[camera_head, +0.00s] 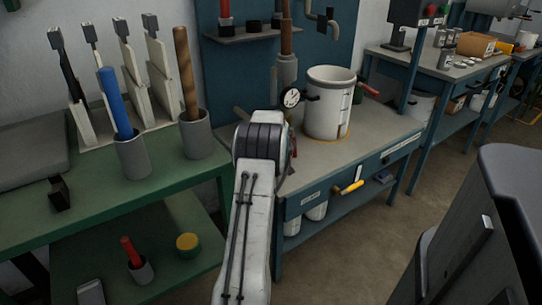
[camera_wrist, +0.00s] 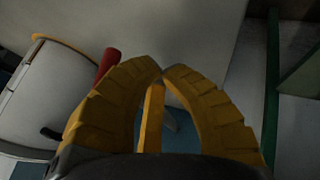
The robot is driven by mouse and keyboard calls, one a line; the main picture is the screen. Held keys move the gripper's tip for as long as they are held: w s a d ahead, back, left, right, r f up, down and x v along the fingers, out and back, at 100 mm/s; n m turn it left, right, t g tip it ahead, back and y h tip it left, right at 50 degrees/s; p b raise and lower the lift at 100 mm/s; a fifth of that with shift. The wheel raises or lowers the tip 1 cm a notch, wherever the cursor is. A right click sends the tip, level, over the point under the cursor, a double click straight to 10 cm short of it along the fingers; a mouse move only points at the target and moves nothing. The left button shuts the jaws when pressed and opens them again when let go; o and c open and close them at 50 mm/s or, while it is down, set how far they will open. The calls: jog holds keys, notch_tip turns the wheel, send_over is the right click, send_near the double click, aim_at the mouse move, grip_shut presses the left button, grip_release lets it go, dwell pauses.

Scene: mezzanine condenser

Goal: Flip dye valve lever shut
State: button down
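In the wrist view the ridged yellow fingers of my gripper (camera_wrist: 162,76) curve together and their tips meet. A narrow yellow strip shows between them; I cannot tell whether it is part of a finger. A red bar (camera_wrist: 105,66), possibly the lever, stands just left of the fingers, partly behind the left one. I cannot see the fingers gripping it. No valve lever is clearly identifiable.
A white pot (camera_head: 328,110) with dark and red handles stands on the grey bench, right of my wrist; it shows at left in the wrist view (camera_wrist: 50,90). A green bench (camera_head: 60,220) with upright tools stands left.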

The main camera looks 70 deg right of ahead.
jog(key=w+a+p+v, duration=0.1)
jog(key=p+v, duration=0.3)
jog(key=v, duration=0.5)
jog(key=shift+s+a, duration=0.15)
jog(key=shift+s, duration=0.15)
jog(key=c, duration=1.9)
grip_release()
jog(key=shift+c, duration=0.2)
